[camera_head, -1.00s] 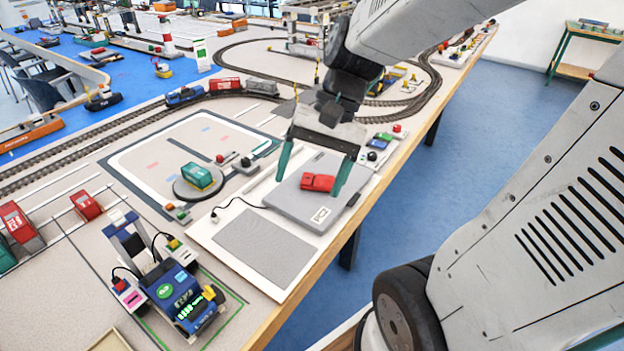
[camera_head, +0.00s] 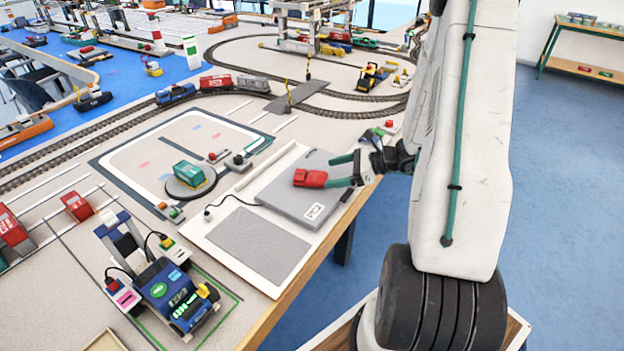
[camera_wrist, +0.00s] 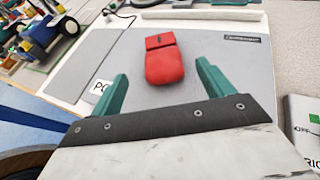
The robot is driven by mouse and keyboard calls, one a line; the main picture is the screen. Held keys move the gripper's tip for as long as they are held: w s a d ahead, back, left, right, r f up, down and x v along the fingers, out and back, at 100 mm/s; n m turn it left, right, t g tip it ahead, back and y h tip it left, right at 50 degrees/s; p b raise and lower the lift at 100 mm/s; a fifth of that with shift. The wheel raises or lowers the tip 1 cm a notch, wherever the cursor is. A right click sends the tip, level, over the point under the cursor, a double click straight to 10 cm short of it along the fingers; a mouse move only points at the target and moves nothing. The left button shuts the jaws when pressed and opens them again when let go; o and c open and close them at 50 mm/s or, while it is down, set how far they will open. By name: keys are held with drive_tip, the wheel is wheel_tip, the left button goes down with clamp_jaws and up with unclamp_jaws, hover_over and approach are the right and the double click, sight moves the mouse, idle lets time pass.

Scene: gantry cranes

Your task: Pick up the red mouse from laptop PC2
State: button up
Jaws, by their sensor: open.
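The red mouse (camera_head: 311,178) lies on the closed grey laptop (camera_head: 284,194), which bears a white PC2 label in the head view. In the wrist view the red mouse (camera_wrist: 164,60) sits ahead of my gripper, a little beyond the fingertips and between their lines. My gripper (camera_head: 340,171) has green fingers and reaches in from the right, low over the laptop. In the wrist view the two fingers (camera_wrist: 161,82) are spread apart with nothing between them. The laptop (camera_wrist: 215,58) shows beneath and around the mouse.
A grey pad (camera_head: 258,243) on a white board lies in front of the laptop. A blue vehicle model (camera_head: 170,290) stands at the front left. A red button box (camera_head: 389,126) is behind my gripper. The table's wooden edge (camera_head: 300,280) runs close on the right.

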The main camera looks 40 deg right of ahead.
sight(319, 175)
drive_tip(key=x, duration=0.7)
drive_tip(key=shift+d+f, duration=0.1)
drive_tip(key=shift+d, duration=0.1)
drive_tip(key=c, duration=1.1)
